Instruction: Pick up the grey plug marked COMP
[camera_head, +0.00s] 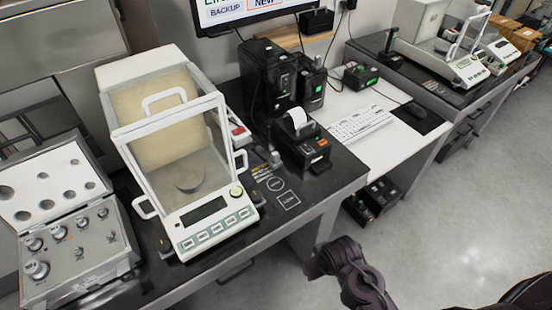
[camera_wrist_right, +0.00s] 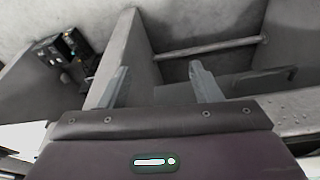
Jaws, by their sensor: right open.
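I cannot make out the marking COMP on any object in either view. A small grey piece (camera_head: 275,159) stands on the dark table beside the balance, but I cannot tell what it is. My right gripper (camera_wrist_right: 158,82) shows in the right wrist view with its two fingers apart and nothing between them. It points at grey table framework. In the head view my dark right arm reaches in at the bottom, beyond the table's front edge. My left gripper is not in view.
A glass-doored balance (camera_head: 205,222) and an open weight case (camera_head: 92,268) stand on the left. A label printer (camera_head: 312,153), black boxes (camera_head: 266,80) and a keyboard (camera_head: 362,124) stand to the right. Black devices (camera_head: 375,200) sit under the table. The floor (camera_head: 455,215) on the right is clear.

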